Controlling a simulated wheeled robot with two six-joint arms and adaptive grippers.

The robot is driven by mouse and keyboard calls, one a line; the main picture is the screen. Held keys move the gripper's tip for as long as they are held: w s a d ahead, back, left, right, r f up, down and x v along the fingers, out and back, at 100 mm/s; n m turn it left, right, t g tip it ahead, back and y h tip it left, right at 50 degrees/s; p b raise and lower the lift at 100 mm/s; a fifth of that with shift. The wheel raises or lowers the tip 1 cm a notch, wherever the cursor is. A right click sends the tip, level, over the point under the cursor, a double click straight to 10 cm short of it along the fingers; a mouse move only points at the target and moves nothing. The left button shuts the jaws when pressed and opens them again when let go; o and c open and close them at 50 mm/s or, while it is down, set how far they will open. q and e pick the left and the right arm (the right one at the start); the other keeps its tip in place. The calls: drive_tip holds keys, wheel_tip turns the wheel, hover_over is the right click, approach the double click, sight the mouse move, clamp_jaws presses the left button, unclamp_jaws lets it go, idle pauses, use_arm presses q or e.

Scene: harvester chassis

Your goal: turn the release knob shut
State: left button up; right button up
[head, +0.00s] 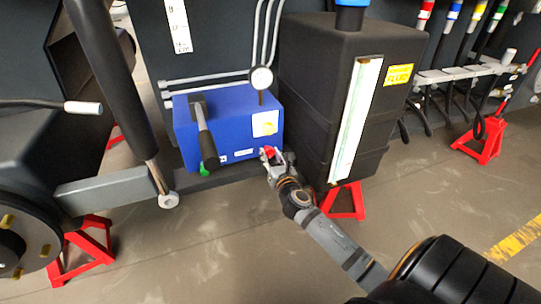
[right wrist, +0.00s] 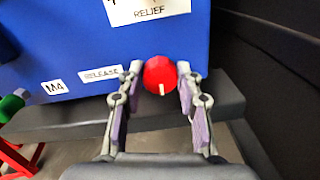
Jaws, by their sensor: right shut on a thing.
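The red release knob (right wrist: 159,75) is on the front of the blue block (right wrist: 50,35), right of a label reading RELEASE (right wrist: 101,75). A short pale mark on the knob points down in the right wrist view. My right gripper (right wrist: 159,82) has its fingers on both sides of the knob and is shut on it. In the head view the knob (head: 268,151) shows small and red at the lower right of the blue block, partly covered by my right gripper (head: 272,157). My left gripper is not in view.
A pump lever (head: 205,135) and a gauge (head: 261,78) are on the blue block. A black fluid tank (head: 315,60) stands close on the right, beside my right arm. Red stands (head: 345,202) stand on the floor. The floor in front is clear.

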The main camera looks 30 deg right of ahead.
drive_tip(key=m, duration=0.4)
drive_tip(key=shift+m+p, duration=0.3)
drive_tip(key=shift+p, duration=0.1)
drive_tip(key=m, duration=0.8)
drive_tip(key=shift+d+f+m+b, duration=0.1)
drive_tip(key=shift+m+b, duration=0.2)
drive_tip(key=shift+m, duration=0.1)
drive_tip(key=m+b, duration=0.1)
drive_tip(key=m, duration=0.3)
drive_tip(key=shift+f+y, duration=0.1)
drive_tip(key=shift+y, duration=0.2)
drive_tip(key=m+b, duration=0.1)
drive_tip(key=m, duration=0.3)
drive_tip(key=shift+m, duration=0.4)
drive_tip(key=m+b, duration=0.1)
drive_tip(key=m, duration=0.3)
drive_tip(key=shift+f, duration=0.1)
drive_tip(key=m+b, duration=0.2)
drive_tip(key=m, duration=0.3)
drive_tip(key=shift+m, duration=0.3)
drive_tip(key=shift+m+b, duration=0.3)
drive_tip(key=shift+m, duration=1.2)
